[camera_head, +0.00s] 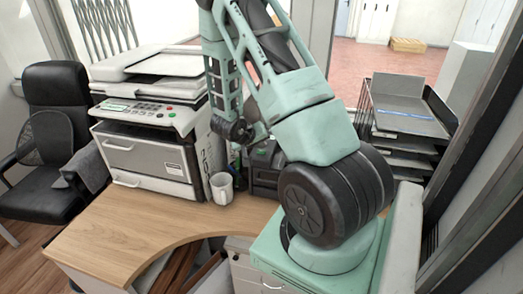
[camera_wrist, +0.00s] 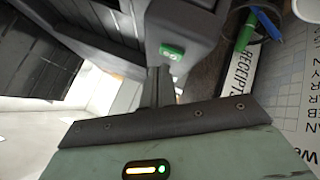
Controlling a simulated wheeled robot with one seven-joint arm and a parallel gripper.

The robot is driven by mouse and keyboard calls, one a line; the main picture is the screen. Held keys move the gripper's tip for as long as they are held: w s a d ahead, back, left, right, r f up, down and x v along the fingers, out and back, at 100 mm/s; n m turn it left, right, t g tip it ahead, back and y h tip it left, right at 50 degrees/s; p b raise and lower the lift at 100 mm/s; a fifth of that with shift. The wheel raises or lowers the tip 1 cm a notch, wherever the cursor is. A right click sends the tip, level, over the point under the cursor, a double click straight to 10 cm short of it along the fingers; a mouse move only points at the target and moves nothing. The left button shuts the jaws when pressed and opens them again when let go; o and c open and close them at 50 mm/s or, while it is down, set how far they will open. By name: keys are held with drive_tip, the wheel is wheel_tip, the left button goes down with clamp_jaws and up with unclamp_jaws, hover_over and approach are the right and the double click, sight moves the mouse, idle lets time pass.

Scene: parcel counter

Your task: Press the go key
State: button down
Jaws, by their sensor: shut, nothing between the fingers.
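In the wrist view the go key (camera_wrist: 172,54) is a small green key with white lettering on the end of a dark grey device (camera_wrist: 188,20). My gripper (camera_wrist: 161,70) is shut and empty, its dark fingers pointing at the device just below the key in the picture. The fingertips are very close to the key; I cannot tell whether they touch it. In the head view a dark device (camera_head: 264,172) stands on the counter behind my arm, partly hidden. My gripper is not clearly visible there, as my arm covers that area.
A white mug (camera_head: 222,188) stands left of the device, beside a large printer (camera_head: 150,125). Paper trays (camera_head: 405,115) stand at the right. The wooden counter (camera_head: 150,235) is clear in front. The wrist view shows pens (camera_wrist: 246,32) and a receipts label (camera_wrist: 239,66) at right.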

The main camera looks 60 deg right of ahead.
sight(260, 154)
drive_tip(key=shift+r, duration=0.1)
wheel_tip(260, 154, up, 6)
drive_tip(key=p, duration=0.7)
idle(0.8)
